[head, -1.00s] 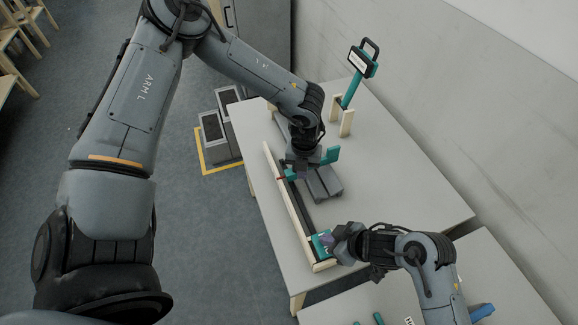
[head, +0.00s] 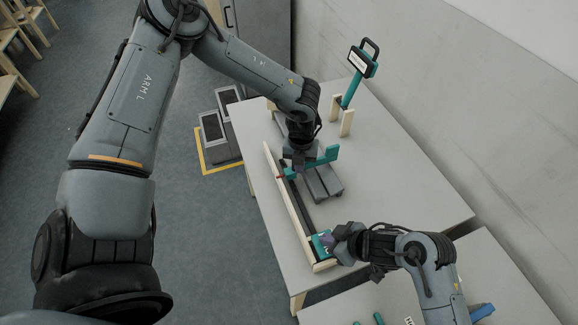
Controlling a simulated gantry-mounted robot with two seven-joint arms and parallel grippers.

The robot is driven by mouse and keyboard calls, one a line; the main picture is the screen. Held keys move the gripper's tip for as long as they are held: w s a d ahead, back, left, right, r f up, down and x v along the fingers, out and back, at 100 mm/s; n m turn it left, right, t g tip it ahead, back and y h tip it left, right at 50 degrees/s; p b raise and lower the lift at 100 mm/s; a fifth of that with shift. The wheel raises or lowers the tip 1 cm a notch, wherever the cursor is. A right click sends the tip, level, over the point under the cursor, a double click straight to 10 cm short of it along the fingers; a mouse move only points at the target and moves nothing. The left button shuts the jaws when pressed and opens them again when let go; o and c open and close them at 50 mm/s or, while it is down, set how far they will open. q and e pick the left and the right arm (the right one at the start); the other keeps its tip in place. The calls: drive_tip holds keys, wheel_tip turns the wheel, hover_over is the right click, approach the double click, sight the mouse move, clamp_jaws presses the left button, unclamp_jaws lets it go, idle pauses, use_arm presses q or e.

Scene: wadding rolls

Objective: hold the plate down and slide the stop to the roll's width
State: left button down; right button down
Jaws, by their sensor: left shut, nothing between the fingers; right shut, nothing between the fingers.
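The teal stop (head: 326,157) with a red pointer sits across the long wooden-edged rail (head: 287,202) on the table. My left gripper (head: 297,167) is shut and empty at the stop's rail end, partly covering it; I cannot tell whether it touches. The teal plate (head: 319,244) is at the rail's near end. My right gripper (head: 334,241) is shut and empty, at the plate's right side and seemingly against it. A dark grey ribbed piece (head: 324,184) lies beside the rail, under and near the stop; I cannot tell whether it is the roll.
A teal-handled device with a label (head: 362,62) stands in a wooden holder (head: 346,122) at the table's back. The table (head: 400,190) is clear on the right. A second table with a blue item (head: 482,312) is at the lower right. Grey bins (head: 214,134) stand on the floor at left.

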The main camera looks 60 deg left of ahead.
use_arm(q)
drive_tip(key=w+a, duration=0.1)
drive_tip(key=a, duration=0.6)
use_arm(e)
drive_tip(key=shift+d+f, duration=0.1)
idle(2.1)
use_arm(q)
drive_tip(key=shift+d, duration=0.1)
drive_tip(key=shift+s+d, duration=0.15)
drive_tip(key=shift+d, duration=0.95)
use_arm(e)
wheel_tip(320, 180, up, 8)
idle(1.4)
use_arm(q)
drive_tip(key=shift+r, duration=0.1)
use_arm(e)
drive_tip(key=shift+r, duration=0.2)
